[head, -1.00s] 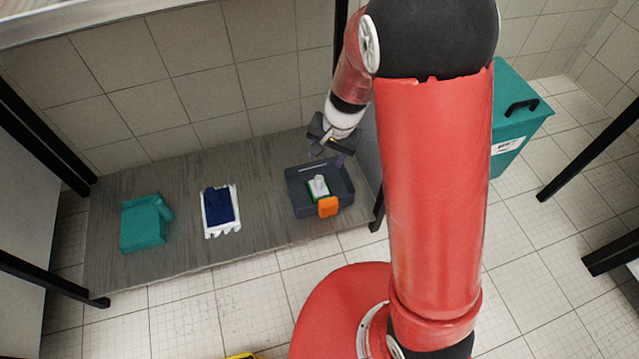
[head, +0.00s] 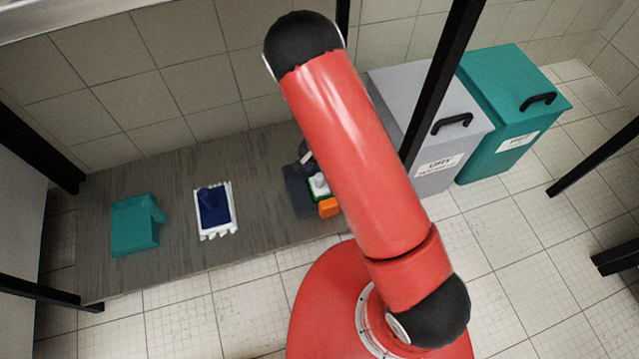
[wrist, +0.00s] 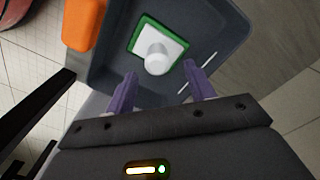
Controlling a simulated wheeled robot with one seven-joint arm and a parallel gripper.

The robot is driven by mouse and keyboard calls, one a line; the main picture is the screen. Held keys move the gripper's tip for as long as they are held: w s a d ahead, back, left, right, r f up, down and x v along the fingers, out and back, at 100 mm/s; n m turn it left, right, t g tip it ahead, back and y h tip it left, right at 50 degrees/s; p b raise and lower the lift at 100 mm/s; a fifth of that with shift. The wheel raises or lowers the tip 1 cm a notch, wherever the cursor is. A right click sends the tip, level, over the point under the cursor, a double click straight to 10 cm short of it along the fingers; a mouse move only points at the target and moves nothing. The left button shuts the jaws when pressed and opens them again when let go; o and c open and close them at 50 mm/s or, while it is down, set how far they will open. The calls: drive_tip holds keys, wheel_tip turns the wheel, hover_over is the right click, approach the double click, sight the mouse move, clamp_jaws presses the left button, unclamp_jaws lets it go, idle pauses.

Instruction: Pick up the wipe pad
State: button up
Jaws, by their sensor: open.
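The wipe pad (wrist: 159,43) is a white square with a green border and a white round knob on top. It lies in a dark grey tray (wrist: 225,20) on the low shelf, and also shows in the head view (head: 318,184). My gripper (wrist: 160,80) is open in the wrist view, its two purple fingers apart, over the tray. The knob lies just beyond the fingertips, between their lines, and nothing is between the fingers. In the head view my red arm hides most of the gripper and the tray's right part.
An orange block (wrist: 84,22) sits at the tray's edge. On the shelf (head: 170,180) to the left are a white tray with a blue item (head: 214,208) and a teal box (head: 135,228). Grey (head: 430,120) and teal (head: 515,105) bins stand right. Black posts frame the shelf.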

sight(319, 176)
drive_tip(key=f, duration=0.4)
drive_tip(key=shift+s+a+f+b, duration=0.15)
drive_tip(key=shift+s+f+b, duration=0.2)
drive_tip(key=shift+s, duration=0.05)
drive_tip(key=c, duration=1.1)
